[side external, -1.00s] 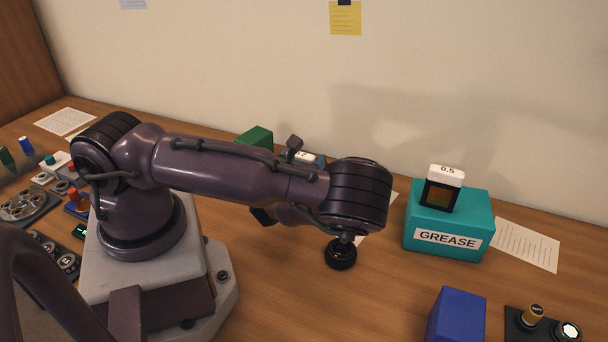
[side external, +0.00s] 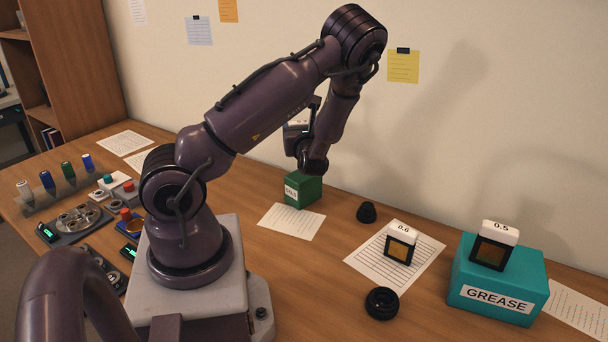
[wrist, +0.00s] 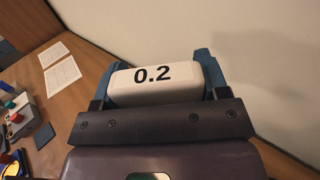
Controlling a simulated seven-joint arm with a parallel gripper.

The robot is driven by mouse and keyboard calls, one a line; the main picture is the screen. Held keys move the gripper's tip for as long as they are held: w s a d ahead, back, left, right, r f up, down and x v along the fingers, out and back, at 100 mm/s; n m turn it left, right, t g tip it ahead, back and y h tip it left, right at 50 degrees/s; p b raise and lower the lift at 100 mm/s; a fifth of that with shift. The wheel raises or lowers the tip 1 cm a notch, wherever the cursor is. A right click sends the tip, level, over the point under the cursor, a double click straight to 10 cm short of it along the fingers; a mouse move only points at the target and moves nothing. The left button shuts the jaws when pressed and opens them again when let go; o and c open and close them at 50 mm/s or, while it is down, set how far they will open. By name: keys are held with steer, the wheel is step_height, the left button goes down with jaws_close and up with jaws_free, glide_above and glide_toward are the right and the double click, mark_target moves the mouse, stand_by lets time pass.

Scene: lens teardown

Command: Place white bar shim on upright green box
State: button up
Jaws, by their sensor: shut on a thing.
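My gripper (wrist: 160,82) is shut on a white bar shim marked 0.2 (wrist: 150,90), with one blue finger at each end of it. In the side external view, the gripper (side external: 305,122) is raised above the table at the back, and a little of the white bar shows there. The green box (side external: 310,190) stands on the table below the gripper and has a pale label on its front. My wrist hides part of its surroundings. I see a gap in the picture between the held shim and the box, but its exact size I cannot tell.
A shim marked 0.6 (side external: 400,243) stands on a lined sheet (side external: 365,262). A 0.5 shim (side external: 494,246) stands on the teal GREASE box (side external: 530,268). Black round parts (side external: 382,303) lie nearby. A paper (side external: 291,222) lies before the green box. The wall is close behind.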

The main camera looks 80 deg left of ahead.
steer(key=shift+n+g, duration=0.4)
steer(key=shift+g, duration=0.2)
steer(key=f, duration=0.2)
steer(key=a+f, duration=0.1)
steer(key=f, duration=0.3)
steer(key=shift+w+a+f, duration=0.15)
steer(key=shift+w+a, duration=0.15)
steer(key=shift+a, duration=0.1)
steer(key=shift+f, duration=0.15)
steer(key=o, duration=0.9)
